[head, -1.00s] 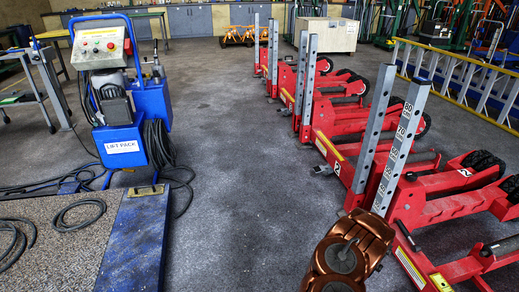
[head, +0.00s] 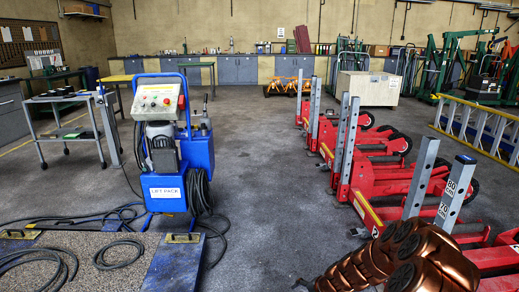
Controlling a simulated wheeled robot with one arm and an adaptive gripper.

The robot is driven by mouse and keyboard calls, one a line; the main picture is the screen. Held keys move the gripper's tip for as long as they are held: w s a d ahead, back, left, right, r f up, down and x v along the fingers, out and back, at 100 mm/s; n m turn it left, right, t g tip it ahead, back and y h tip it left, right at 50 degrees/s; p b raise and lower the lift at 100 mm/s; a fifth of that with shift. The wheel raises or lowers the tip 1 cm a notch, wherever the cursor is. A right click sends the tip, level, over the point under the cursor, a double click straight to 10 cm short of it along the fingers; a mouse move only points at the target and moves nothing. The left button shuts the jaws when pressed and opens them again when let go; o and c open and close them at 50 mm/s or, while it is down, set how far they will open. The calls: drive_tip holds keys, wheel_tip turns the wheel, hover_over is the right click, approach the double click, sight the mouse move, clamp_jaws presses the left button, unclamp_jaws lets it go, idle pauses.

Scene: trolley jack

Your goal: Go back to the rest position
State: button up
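Red trolley jacks (head: 386,182) with upright grey posts stand in a row on the right side of the head view. The nearest post (head: 452,192) carries height marks. My copper-coloured arm shows at the bottom right, in front of the nearest jack, and hides part of it. My gripper is outside the view, so its state does not show.
A blue lift pack (head: 165,192) with black hoses stands left of centre. A blue-edged platform (head: 176,262) lies at the lower left. A grey trolley table (head: 70,132) stands behind. A yellow ladder (head: 490,122) lies at the right. Bare floor (head: 262,180) runs up the middle.

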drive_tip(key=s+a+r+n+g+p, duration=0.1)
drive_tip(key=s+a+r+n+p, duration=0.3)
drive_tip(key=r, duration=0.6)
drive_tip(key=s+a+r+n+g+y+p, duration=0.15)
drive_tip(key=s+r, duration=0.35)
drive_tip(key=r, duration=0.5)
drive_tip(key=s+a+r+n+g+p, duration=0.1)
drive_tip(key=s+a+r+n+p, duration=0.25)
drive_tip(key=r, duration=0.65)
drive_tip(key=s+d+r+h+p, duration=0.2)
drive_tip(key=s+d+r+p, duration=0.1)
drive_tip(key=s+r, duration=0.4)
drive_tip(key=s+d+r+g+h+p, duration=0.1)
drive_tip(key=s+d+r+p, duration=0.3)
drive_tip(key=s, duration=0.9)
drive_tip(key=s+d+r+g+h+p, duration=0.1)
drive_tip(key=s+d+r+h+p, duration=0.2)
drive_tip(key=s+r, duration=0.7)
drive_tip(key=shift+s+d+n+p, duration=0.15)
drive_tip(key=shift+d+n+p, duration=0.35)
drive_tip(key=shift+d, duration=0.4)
